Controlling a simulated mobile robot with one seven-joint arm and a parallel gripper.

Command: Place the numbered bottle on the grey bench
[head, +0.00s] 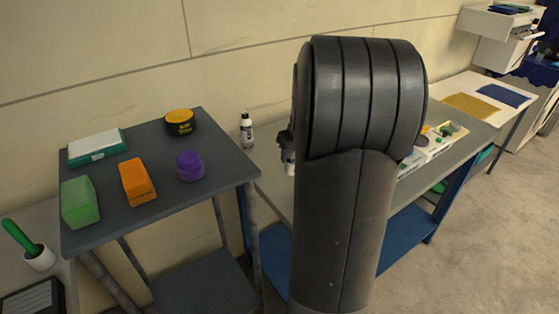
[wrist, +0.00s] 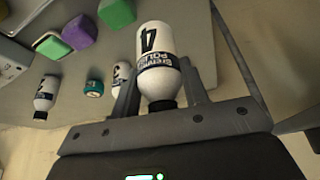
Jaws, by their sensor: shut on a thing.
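The bottle numbered 4 (wrist: 157,45), white with a dark label band and black cap, is between the fingers of my gripper (wrist: 160,88) in the wrist view. My gripper is shut on it. In the head view my arm hides most of the gripper, and a small white part of a bottle (head: 290,163) shows at the arm's left edge. The grey bench (head: 468,132) with blue legs lies behind my arm. Whether the held bottle touches a surface I cannot tell.
Two more white bottles stand in the wrist view, one at left (wrist: 46,92) and one beside the finger (wrist: 120,74), near a teal tin (wrist: 93,88). A dark grey trolley (head: 215,150) holds sponges and tins. A white tray (head: 440,145) sits on the bench.

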